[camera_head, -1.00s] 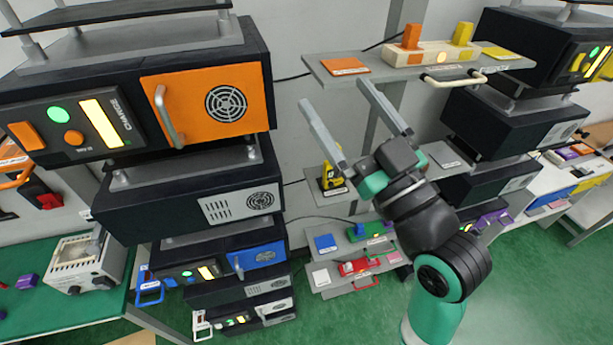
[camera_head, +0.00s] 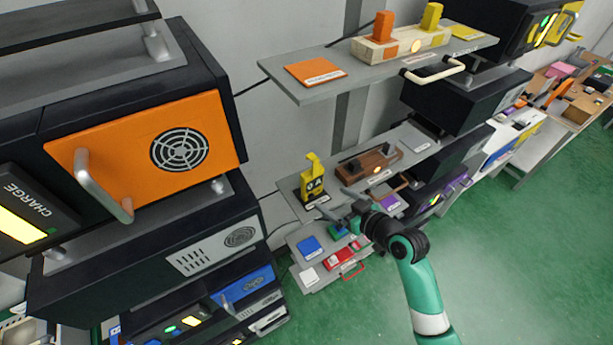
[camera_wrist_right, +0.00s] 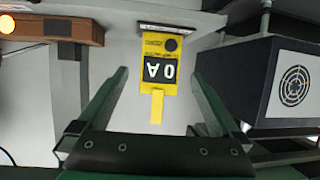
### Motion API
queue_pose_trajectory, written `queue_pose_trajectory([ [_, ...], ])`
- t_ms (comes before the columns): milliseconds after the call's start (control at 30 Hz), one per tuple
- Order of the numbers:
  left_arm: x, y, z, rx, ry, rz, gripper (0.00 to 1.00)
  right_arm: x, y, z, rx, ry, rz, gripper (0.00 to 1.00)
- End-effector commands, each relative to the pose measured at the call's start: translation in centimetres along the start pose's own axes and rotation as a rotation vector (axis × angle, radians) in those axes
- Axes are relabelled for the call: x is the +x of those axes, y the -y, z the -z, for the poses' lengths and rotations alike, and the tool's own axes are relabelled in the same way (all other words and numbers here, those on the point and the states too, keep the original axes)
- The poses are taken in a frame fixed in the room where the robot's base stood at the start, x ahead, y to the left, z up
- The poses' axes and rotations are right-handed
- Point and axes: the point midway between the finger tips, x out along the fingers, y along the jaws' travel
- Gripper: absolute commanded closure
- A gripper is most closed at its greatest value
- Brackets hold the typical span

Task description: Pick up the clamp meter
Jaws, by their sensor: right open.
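The clamp meter (camera_head: 313,183) is a yellow and black upright device on the left end of the middle grey shelf. In the right wrist view the clamp meter (camera_wrist_right: 159,47) appears upside down, its dark face with white marks showing and its narrow yellow part pointing toward me. My right gripper (camera_head: 332,200) is open and empty, just right of and in front of the meter in the head view. In the wrist view its fingers (camera_wrist_right: 158,76) stand apart on either side of the meter's image, with no visible contact. My left gripper is not in view.
A brown wooden block (camera_head: 369,165) with dark posts sits right of the meter on the same shelf. An upper shelf (camera_head: 313,93) with an orange plate (camera_head: 315,71) overhangs. A black unit with an orange door (camera_head: 135,165) stands at left. Green floor is open at lower right.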

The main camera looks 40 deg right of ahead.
Motion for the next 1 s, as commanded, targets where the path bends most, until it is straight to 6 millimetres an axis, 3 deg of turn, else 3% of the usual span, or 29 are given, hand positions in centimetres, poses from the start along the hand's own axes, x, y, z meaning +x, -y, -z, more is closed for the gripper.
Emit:
queue_pose_trajectory([
  [200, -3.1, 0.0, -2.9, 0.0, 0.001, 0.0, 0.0, 4.5, 0.1, -0.6, -0.004, -0.004, 0.001, 0.0],
  [300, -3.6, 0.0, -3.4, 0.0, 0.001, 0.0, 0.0, 5.7, 0.1, -0.3, -0.002, -0.003, 0.001, 0.0],
  [500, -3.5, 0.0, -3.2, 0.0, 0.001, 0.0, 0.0, 6.1, 0.1, 0.1, -0.001, -0.002, 0.001, 0.0],
  [800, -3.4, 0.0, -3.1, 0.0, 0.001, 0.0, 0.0, 10.2, 0.2, -0.1, -0.001, -0.001, 0.002, 0.0],
  [1000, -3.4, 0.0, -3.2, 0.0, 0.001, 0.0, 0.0, 11.1, 0.2, -0.1, -0.002, -0.003, 0.0, 0.0],
])
